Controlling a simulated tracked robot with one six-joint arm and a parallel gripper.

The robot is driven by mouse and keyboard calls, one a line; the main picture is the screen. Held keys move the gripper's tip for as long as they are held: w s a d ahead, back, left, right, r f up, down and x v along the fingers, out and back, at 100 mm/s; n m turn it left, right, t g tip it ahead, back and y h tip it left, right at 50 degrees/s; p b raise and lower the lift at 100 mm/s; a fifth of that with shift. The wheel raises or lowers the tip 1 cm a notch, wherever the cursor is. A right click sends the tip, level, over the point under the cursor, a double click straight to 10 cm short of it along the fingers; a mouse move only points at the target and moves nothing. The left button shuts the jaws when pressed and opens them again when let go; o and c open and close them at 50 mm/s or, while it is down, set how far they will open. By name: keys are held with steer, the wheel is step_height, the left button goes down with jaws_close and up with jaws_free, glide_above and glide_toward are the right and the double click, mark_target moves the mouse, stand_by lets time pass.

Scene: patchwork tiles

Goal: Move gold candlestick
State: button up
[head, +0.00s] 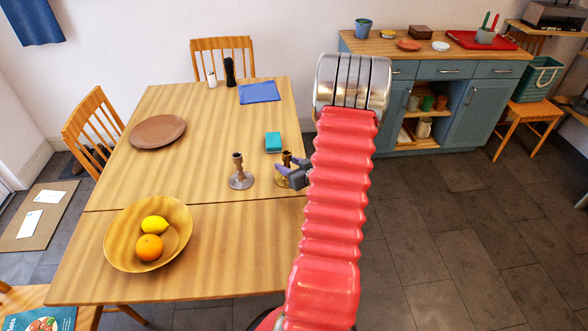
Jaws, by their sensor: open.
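The gold candlestick stands upright on the wooden table (200,235) near its right edge. Its dark cup top and part of its gold base (282,183) show; the rest is hidden behind my gripper. My gripper (284,170), with blue-grey fingers, is open at the candlestick's stem height and overlaps it in the picture. I cannot tell whether the fingers touch it or are around it. A second candlestick (240,174), with a dark top and a duller greyish base, stands upright just to the left.
A teal sponge block (273,142) lies behind the candlesticks. A bowl (120,240) with a lemon and an orange, a brown plate (158,132), a blue cloth (259,92) and two shakers are also on the table. The table's middle is clear.

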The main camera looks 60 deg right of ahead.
steer(key=shift+x, duration=2.45)
jaws_close()
jaws_free()
steer(key=shift+r, duration=0.1)
steer(key=v, duration=1.3)
steer(key=shift+s+a, duration=0.1)
steer(key=shift+s, duration=0.2)
